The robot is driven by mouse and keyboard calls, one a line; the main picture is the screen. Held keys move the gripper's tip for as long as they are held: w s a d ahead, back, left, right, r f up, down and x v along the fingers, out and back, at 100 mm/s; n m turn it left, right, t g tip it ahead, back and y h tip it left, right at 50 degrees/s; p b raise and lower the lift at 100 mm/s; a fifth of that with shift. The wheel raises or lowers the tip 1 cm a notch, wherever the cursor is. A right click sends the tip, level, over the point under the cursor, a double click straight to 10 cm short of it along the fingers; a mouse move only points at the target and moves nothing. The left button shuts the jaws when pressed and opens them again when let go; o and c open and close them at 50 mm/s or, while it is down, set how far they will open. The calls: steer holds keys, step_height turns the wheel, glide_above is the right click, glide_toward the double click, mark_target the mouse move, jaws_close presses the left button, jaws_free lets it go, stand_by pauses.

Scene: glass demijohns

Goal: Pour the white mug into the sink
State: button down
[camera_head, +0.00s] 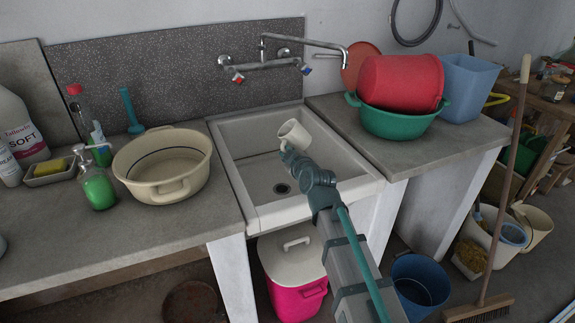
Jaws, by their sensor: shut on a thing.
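The white mug (295,134) is in my gripper (287,147), held above the sink basin. The mug is tilted, with its handle toward the lower left. My gripper is shut on the mug; its fingers are small and partly hidden by my wrist. The white sink (231,143) lies below and around them, with a dark drain (282,188) in its floor. I cannot see what is inside the mug, and no stream of liquid shows.
A cream basin (163,165) and a green soap bottle (99,187) stand on the left counter. A green basin (395,122) holding a red tub (402,82) and a blue bin (467,84) stand on the right.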

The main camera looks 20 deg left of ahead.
steer(key=r+b, duration=0.1)
steer(key=d+r+m+b, duration=0.1)
steer(key=r+m+y+b, duration=0.1)
steer(key=b, duration=0.1)
steer(key=shift+w+d, duration=0.15)
steer(key=shift+w, duration=0.15)
steer(key=shift+d+f+b, duration=0.1)
steer(key=shift+f+b, duration=0.1)
steer(key=shift+b, duration=0.4)
steer(key=b, duration=0.1)
steer(key=m+b, duration=0.1)
steer(key=shift+w+d+f+y+b, duration=0.15)
steer(key=shift+d+y+b, duration=0.1)
steer(key=shift+y+b, duration=0.15)
steer(key=shift+w+d+r+m+t+b, duration=0.2)
steer(key=shift+d+r+m+t+b, duration=0.3)
steer(key=shift+m+b, duration=0.55)
steer(key=shift+d+r+y+b, duration=0.1)
steer(key=shift+r+y+b, duration=0.2)
steer(key=shift+r+b, duration=0.1)
